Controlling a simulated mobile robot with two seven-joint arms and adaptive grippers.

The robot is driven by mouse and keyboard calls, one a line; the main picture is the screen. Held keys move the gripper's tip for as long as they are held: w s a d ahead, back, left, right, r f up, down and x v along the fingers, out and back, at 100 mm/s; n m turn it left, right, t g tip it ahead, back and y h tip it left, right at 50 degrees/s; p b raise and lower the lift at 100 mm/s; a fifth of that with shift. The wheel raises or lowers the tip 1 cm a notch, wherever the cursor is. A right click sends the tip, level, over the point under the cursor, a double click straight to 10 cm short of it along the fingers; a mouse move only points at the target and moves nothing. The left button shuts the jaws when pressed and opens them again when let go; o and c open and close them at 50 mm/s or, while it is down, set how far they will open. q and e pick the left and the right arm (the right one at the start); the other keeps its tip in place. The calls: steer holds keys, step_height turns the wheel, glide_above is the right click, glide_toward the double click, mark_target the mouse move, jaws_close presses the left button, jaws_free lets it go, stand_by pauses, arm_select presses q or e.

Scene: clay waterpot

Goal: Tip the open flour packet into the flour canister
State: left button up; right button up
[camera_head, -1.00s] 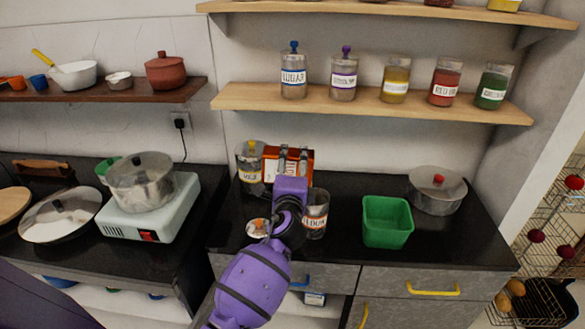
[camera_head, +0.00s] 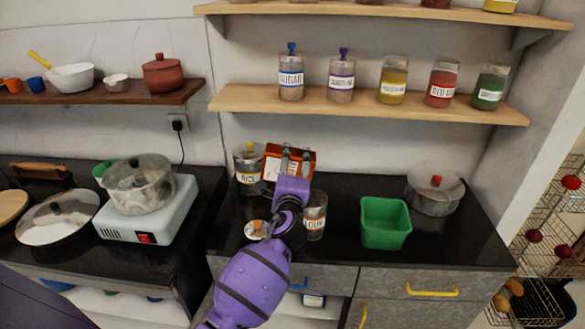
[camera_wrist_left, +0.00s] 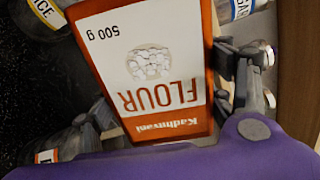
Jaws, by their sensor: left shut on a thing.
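The orange and white flour packet (camera_head: 271,168) is in my left gripper (camera_head: 295,160), above the back of the dark counter and tilted a little. In the left wrist view the packet (camera_wrist_left: 150,65) fills the middle, its FLOUR print upside down, with the gripper's fingers at its right side. The packet's opening cannot be made out. The clear flour canister (camera_head: 316,222) stands on the counter just right of my left wrist, partly hidden by it. A labelled clear jar, probably this canister, shows at lower left in the left wrist view (camera_wrist_left: 62,147).
A rice jar (camera_head: 247,180) stands close behind and left of the packet. A round lid (camera_head: 256,230) lies left of my wrist. A green bin (camera_head: 385,225) and a lidded pot (camera_head: 435,193) stand right. A shelf of jars (camera_head: 370,103) hangs above.

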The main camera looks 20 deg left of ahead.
arm_select(q)
steer(key=shift+d+r, duration=0.1)
steer(key=shift+r, duration=0.05)
stand_by(0.3)
steer(key=shift+w+d+r+m, duration=0.1)
steer(key=shift+d+r+m, duration=0.15)
steer(key=shift+m, duration=0.45)
steer(key=shift+w+d+r+m, duration=0.15)
steer(key=shift+d+m, duration=0.2)
steer(key=shift+m, duration=0.35)
stand_by(0.6)
steer(key=shift+w+d+r+m, duration=0.15)
steer(key=shift+d+m, duration=0.25)
steer(key=shift+m, duration=0.3)
steer(key=shift+r, duration=0.1)
